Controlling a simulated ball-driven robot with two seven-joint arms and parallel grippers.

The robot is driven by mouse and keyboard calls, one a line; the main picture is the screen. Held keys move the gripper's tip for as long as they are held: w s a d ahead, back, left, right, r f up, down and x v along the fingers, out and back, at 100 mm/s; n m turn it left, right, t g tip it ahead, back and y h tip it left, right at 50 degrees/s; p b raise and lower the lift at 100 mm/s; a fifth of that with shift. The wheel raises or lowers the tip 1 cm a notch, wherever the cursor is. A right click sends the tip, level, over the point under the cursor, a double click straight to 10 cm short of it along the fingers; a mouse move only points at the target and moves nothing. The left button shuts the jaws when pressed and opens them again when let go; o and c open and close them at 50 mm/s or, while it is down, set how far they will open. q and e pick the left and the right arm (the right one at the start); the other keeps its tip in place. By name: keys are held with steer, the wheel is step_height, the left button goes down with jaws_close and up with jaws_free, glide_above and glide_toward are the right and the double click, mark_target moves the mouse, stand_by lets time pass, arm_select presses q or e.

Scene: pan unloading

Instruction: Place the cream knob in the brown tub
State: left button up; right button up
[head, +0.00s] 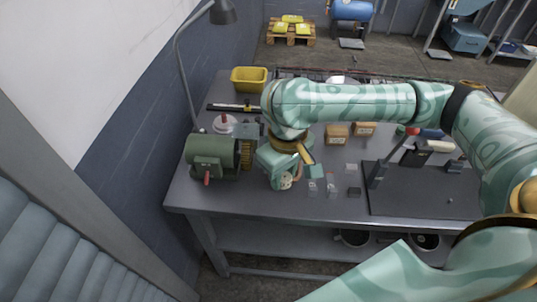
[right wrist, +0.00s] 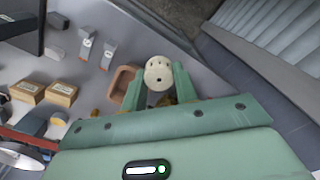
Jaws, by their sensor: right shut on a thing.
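The cream knob (right wrist: 159,73) is round with small dark holes and sits between the fingertips of my right gripper (right wrist: 158,84). The right gripper is shut on it. In the head view the knob (head: 285,181) shows at the lower end of the right gripper (head: 284,174), over the front part of the table. The brown tub (right wrist: 121,82) is beside the knob, just left of it in the right wrist view and partly hidden by a finger. In the head view only a small part of the tub (head: 298,172) shows behind the gripper. My left gripper is not in view.
A green motor-like machine (head: 212,155) stands left of the gripper on the grey table (head: 240,197). Two cardboard boxes (head: 337,134), small grey parts (head: 331,184) and a dark board (head: 410,200) lie to the right. A yellow bin (head: 248,79) is at the back left.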

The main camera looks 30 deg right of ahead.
mark_target(285, 174)
steer(key=f, duration=0.1)
steer(key=f+n, duration=0.1)
steer(key=f, duration=0.1)
steer(key=shift+w+d+f+b, duration=0.1)
steer(key=shift+d+b, duration=0.1)
steer(key=shift+b, duration=0.2)
steer(key=d+f+n, duration=0.5)
steer(key=d+n, duration=0.3)
steer(key=n, duration=0.8)
steer(key=w+d+r+n+p, duration=0.1)
steer(key=d+r+n, duration=0.3)
steer(key=n, duration=0.6)
steer(key=w+d+r+n, duration=0.1)
steer(key=d+r+n, duration=0.1)
steer(key=d+n, duration=0.6)
steer(key=w+a+f+b, duration=0.1)
steer(key=w+a+f, duration=0.2)
steer(key=a, duration=0.1)
steer(key=w+a+f+n+b, duration=0.1)
steer(key=w+a+f, duration=0.2)
steer(key=a, duration=0.1)
steer(key=w+a+f+n+b, duration=0.1)
steer(key=w+a+f, duration=0.2)
steer(key=a, duration=0.1)
steer(key=f, duration=0.1)
steer(key=f+b, duration=0.1)
steer(key=f, duration=0.2)
steer(key=shift+w+a, duration=0.25)
steer(key=shift+w, duration=0.05)
